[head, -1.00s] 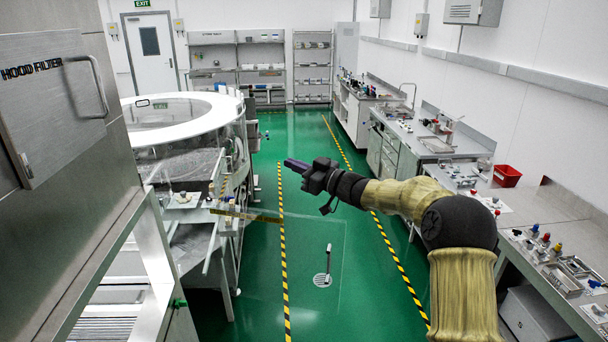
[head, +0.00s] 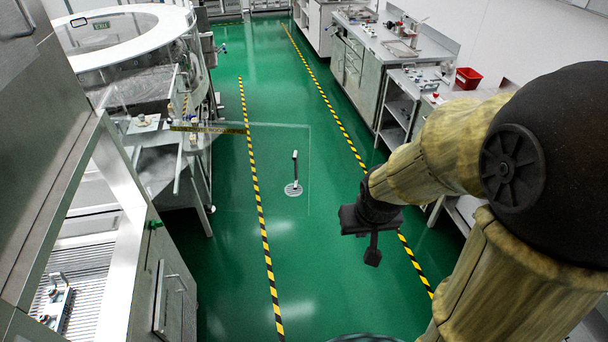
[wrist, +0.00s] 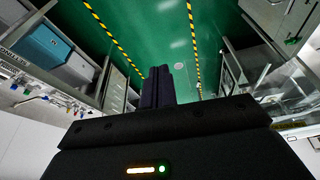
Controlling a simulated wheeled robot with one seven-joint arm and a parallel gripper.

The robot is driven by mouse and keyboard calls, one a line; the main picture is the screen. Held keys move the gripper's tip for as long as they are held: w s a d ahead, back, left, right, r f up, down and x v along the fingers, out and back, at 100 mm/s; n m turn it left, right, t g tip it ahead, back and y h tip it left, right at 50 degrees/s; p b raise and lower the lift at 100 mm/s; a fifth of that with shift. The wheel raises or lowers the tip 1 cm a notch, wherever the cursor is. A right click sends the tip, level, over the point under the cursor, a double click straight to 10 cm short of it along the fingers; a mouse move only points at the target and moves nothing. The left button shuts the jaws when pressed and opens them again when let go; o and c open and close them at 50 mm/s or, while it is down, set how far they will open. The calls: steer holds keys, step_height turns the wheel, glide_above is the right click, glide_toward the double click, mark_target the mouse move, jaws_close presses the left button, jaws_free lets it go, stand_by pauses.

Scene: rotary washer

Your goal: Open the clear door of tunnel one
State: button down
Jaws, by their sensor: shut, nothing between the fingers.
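The clear door (head: 265,150) is a thin see-through panel at the round washer in the head view. It stands out from the washer's side over the aisle, with a yellow-black strip (head: 207,128) along its upper left. A dark and pale upright handle (head: 295,168) shows near its far right edge. My gripper (head: 370,220) is to the right of the door and handle, apart from both. In the wrist view my gripper's dark fingers (wrist: 158,74) are together and empty, over the green floor.
The round white-topped washer (head: 120,40) is at the upper left. A steel cabinet frame (head: 120,165) stands close on the left. Benches with a red bin (head: 468,78) line the right. The green floor between the striped lines is clear, with a round drain (head: 293,189).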

steer(key=s+f+b, duration=0.2)
steer(key=f+b, duration=0.9)
steer(key=s+f+g+b, duration=0.1)
steer(key=s+f+b, duration=0.1)
steer(key=f+b, duration=0.9)
steer(key=shift+f, duration=0.4)
steer(key=shift+w, duration=0.1)
